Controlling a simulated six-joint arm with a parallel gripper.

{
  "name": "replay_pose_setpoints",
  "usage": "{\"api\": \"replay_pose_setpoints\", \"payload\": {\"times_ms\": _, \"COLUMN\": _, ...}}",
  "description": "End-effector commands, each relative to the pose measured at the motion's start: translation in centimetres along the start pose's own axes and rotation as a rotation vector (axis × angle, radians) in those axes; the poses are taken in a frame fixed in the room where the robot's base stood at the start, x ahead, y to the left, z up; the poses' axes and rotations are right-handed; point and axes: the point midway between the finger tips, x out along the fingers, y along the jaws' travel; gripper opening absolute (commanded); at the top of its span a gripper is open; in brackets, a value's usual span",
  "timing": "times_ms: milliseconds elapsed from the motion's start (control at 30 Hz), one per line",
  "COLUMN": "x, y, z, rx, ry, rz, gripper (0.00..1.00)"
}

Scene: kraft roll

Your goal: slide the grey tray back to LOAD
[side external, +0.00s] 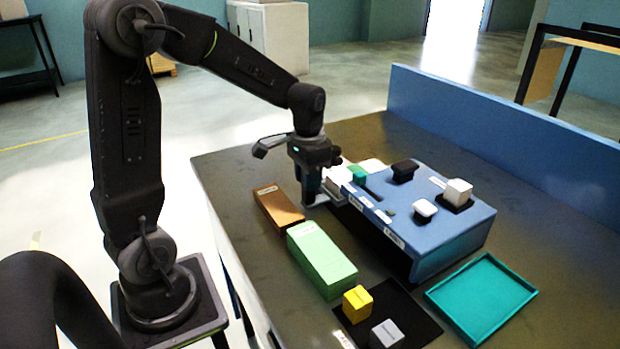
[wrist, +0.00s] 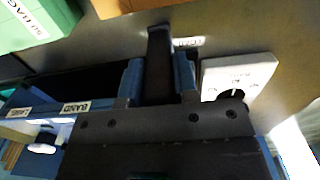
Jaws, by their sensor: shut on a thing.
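My gripper (side external: 313,193) is low at the near left end of the blue bench unit (side external: 440,225). In the wrist view my gripper (wrist: 158,82) has its two blue fingers on either side of a dark grey upright bar (wrist: 158,55), which looks like part of the grey tray. The rest of the tray is hidden by the gripper. A small white label (wrist: 187,43) lies on the table just beyond the bar; its letters are hard to read but may say LOAD.
A white plate with a dark round fitting (wrist: 238,76) is close to the right finger. A brown box (side external: 278,209) and a green box (side external: 322,258) stand near the gripper. A black mat (side external: 415,318) holds yellow and grey cubes. A teal tray (side external: 480,297) lies at right.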

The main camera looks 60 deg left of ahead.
Motion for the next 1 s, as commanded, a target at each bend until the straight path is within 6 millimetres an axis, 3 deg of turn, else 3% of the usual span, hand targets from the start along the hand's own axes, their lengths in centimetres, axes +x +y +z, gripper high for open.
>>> {"api": "replay_pose_setpoints", "payload": {"times_ms": 133, "x": 0.0, "y": -0.5, "z": 0.0, "rx": -0.002, "ry": 0.000, "rz": -0.010, "gripper": 0.00}}
{"api": "replay_pose_setpoints", "payload": {"times_ms": 167, "x": 0.0, "y": -0.6, "z": 0.0, "rx": -0.002, "ry": 0.000, "rz": -0.010, "gripper": 0.30}}
{"api": "replay_pose_setpoints", "payload": {"times_ms": 400, "x": 0.0, "y": -0.4, "z": 0.0, "rx": -0.002, "ry": 0.001, "rz": -0.009, "gripper": 0.53}}
{"api": "replay_pose_setpoints", "payload": {"times_ms": 767, "x": -0.8, "y": -0.3, "z": -0.1, "rx": -0.002, "ry": 0.005, "rz": -0.008, "gripper": 0.53}}
{"api": "replay_pose_setpoints", "payload": {"times_ms": 1000, "x": -5.4, "y": -0.3, "z": -0.1, "rx": -0.002, "ry": 0.009, "rz": -0.009, "gripper": 0.53}}
